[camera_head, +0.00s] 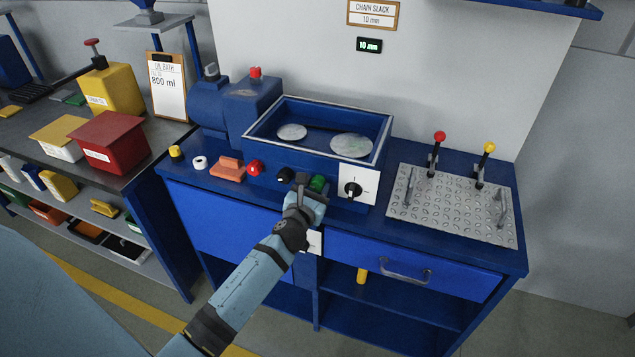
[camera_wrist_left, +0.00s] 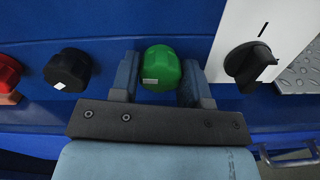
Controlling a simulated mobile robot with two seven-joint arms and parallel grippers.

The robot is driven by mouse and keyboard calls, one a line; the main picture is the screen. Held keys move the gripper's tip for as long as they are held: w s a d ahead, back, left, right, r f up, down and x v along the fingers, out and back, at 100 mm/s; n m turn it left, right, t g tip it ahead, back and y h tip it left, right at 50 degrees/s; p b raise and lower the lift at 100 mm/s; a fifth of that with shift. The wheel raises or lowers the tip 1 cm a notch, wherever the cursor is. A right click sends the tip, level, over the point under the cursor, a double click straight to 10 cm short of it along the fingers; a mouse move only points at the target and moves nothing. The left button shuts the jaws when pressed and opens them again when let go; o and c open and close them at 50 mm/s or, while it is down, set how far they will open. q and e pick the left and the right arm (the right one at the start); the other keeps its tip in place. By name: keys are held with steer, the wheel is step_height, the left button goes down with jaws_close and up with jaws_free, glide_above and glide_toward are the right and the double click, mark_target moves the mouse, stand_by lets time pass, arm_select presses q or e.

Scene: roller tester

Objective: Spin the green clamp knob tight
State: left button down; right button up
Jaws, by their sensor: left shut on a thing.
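The green clamp knob (camera_head: 318,183) sits on the front face of the blue tester box, between a black knob and a white switch plate. It also shows in the left wrist view (camera_wrist_left: 162,68), with a white mark low on its left side. My left gripper (camera_head: 309,189) is at the knob, and in the left wrist view its two fingers (camera_wrist_left: 160,80) stand on either side of it, shut on it. Part of the knob is hidden behind the gripper in the head view. My right gripper is not in view.
Left of the green knob are a black knob (camera_wrist_left: 68,70) and a red knob (camera_head: 255,167). Right of it is a black rotary switch (camera_head: 352,190) on a white plate. A tread plate (camera_head: 450,212) with two levers lies further right. An orange block (camera_head: 228,168) lies on the bench left.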

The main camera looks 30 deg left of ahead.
arm_select(q)
steer(key=shift+r+m+p, duration=0.25)
steer(key=shift+m+p, duration=0.55)
steer(key=shift+m, duration=0.4)
steer(key=m+p, duration=0.3)
steer(key=m, duration=0.1)
steer(key=shift+f+m+p, duration=0.2)
steer(key=shift+m+p, duration=0.1)
steer(key=shift+m, duration=0.4)
steer(key=shift+f, duration=0.1)
